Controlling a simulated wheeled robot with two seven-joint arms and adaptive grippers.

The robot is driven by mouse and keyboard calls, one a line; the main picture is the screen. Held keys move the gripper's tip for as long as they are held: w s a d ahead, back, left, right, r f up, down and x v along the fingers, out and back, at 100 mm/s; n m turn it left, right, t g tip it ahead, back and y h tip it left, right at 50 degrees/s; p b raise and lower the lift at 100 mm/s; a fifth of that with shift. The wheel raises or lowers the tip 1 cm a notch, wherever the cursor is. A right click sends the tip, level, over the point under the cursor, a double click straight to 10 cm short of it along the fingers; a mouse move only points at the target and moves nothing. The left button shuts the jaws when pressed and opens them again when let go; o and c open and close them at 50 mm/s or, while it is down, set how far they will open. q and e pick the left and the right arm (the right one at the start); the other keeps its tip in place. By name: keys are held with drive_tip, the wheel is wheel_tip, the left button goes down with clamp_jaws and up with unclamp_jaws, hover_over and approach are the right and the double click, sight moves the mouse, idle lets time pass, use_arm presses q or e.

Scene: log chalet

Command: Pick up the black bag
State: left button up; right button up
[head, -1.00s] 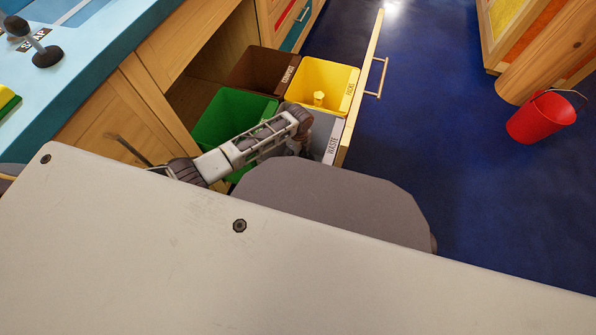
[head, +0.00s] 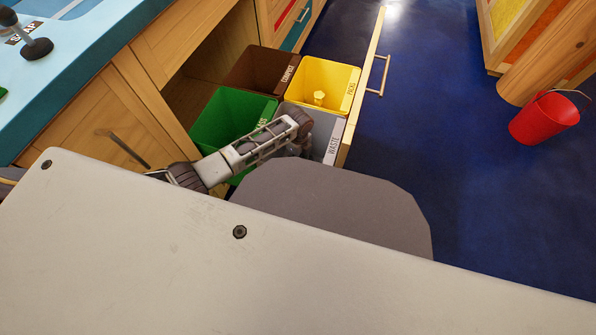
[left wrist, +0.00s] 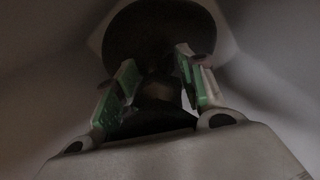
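My left arm reaches over the open bin drawer, and its gripper end (head: 298,145) goes down into the grey waste bin (head: 325,128). In the left wrist view my left gripper (left wrist: 158,62) has its two green-padded fingers apart, inside pale walls. A dark rounded shape (left wrist: 160,28) lies beyond the fingertips, and more dark shapes show between the fingers. The picture is dim, and I cannot tell which of these is the black bag. No bag shows in the head view. My right gripper is out of view.
Brown compost (head: 258,70), yellow (head: 335,78) and green (head: 215,118) bins share the drawer. The drawer front with its handle (head: 378,75) stands out over blue floor. A red bucket (head: 545,120) is at right. A blue counter (head: 85,60) is at upper left.

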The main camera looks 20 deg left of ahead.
use_arm(q)
clamp_jaws()
drive_tip(key=shift+w, duration=0.1)
idle(0.6)
